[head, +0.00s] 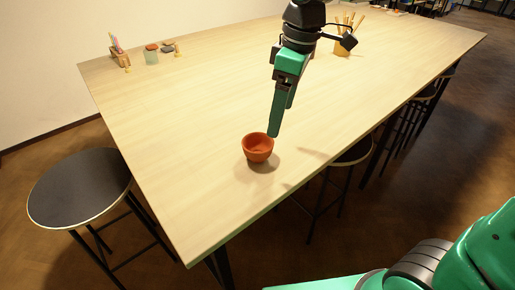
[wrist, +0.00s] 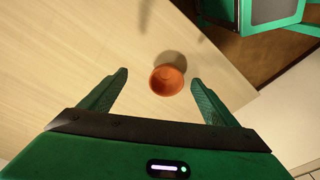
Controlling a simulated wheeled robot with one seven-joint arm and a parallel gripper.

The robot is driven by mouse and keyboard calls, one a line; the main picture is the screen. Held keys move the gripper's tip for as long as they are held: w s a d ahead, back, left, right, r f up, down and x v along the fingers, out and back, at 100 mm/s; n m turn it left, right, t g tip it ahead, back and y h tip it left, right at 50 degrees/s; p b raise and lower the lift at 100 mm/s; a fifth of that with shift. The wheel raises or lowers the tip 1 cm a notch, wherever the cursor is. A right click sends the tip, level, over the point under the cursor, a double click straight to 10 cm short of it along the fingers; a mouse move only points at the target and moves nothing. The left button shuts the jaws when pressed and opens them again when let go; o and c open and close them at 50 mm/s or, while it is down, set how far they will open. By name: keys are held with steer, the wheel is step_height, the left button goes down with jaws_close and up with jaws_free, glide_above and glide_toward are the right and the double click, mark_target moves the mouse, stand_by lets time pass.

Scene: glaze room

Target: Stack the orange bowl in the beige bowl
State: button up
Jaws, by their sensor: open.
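The orange bowl (head: 258,149) stands upright on the light wooden table, near its front edge. In the wrist view the orange bowl (wrist: 167,80) shows just beyond the fingertips, between their lines, and looks empty. My gripper (head: 274,134) is open and points down, its fingertips close to the bowl's far right side in the head view. In the wrist view my gripper (wrist: 159,77) has its two green fingers wide apart with nothing between them. I cannot make out a beige bowl in either view.
The table (head: 190,150) is bare around the bowl. A jar (head: 151,56) and a brush holder (head: 120,57) stand at the far left. A holder of wooden tools (head: 343,46) stands at the back, behind my arm. A dark stool (head: 80,186) is left of the table.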

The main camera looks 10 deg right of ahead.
steer(key=a+n, duration=0.2)
steer(key=a, duration=0.2)
glide_toward(258, 143)
steer(key=shift+s+a+f, duration=0.2)
steer(key=shift+s+f, duration=0.25)
steer(key=shift+s, duration=0.15)
steer(key=shift+s+a+f, duration=0.15)
steer(key=shift+s+f, duration=0.25)
steer(key=shift+s, duration=0.2)
steer(key=shift+w+a+f, duration=0.1)
steer(key=shift+a+f, duration=0.15)
steer(key=shift+f, duration=1.25)
steer(key=shift+a+f, duration=0.2)
steer(key=shift+f, duration=1.3)
steer(key=c, duration=1.3)
steer(key=shift+o, duration=0.2)
steer(key=shift+r, duration=0.1)
